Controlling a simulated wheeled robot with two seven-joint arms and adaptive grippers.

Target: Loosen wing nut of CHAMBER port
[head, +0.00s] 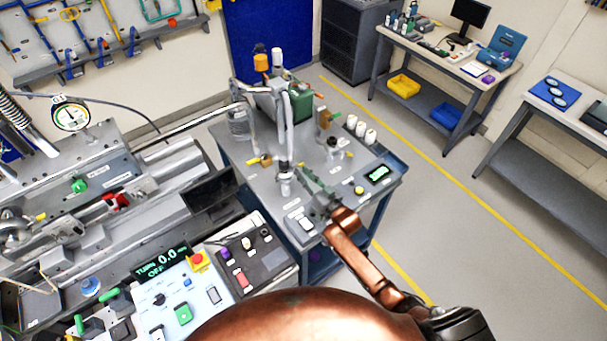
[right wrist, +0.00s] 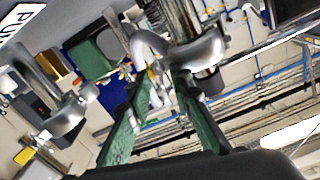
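My right gripper (head: 307,178) is over the pump cart, its green fingers beside a grey vertical pipe (head: 284,135) with a metal fitting at its foot. In the right wrist view the two green fingers (right wrist: 162,84) stand apart with nothing held between them. A bent metal pipe with a round flange (right wrist: 195,52) shows just beyond the fingertips. Another metal fitting (right wrist: 62,112) shows left of the fingers. I cannot make out which part is the CHAMBER port's wing nut; the parts are small and partly covered. My left gripper is not in view.
The cart top (head: 325,165) carries a green box (head: 300,103), white cylinders (head: 361,130) and a small display (head: 379,173). A control panel (head: 180,290) reads "TURN 0.0" and "OFF". Rail equipment with a round gauge (head: 70,116) fills the left. Open floor lies right of the cart.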

